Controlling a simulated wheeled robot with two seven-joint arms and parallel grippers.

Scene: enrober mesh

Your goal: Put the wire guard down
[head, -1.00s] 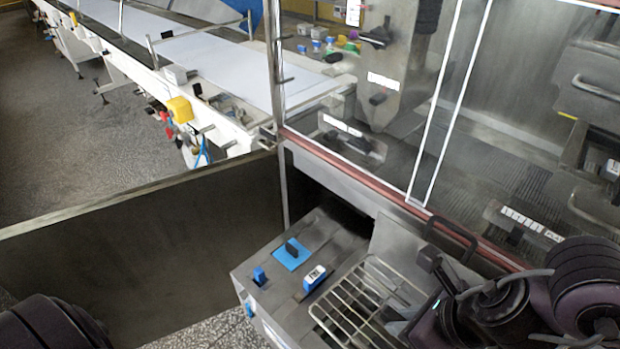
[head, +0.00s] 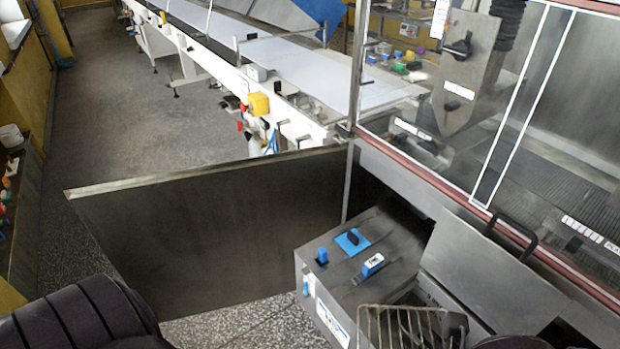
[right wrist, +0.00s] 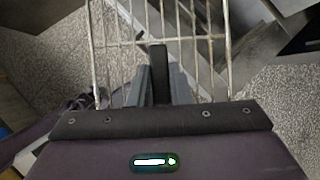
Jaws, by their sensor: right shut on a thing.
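The wire guard (head: 408,326) is a pale metal grid, at the bottom edge of the head view, partly cut off by the frame. In the right wrist view the wire guard (right wrist: 185,39) spans the top, its long bars running away from the gripper. My right gripper (right wrist: 158,80) is shut on the guard, seen in the right wrist view; the exact contact is hard to make out. In the head view its fingers are out of frame. Only dark links of my left arm show at the lower left; the left gripper is out of view.
A steel housing (head: 338,277) with blue-marked switches stands beside the guard. A steel flap (head: 482,268) with a black handle and a glazed machine (head: 470,130) are at the right. A steel panel (head: 215,235) stands left of the housing. Open floor (head: 150,120) lies beyond it.

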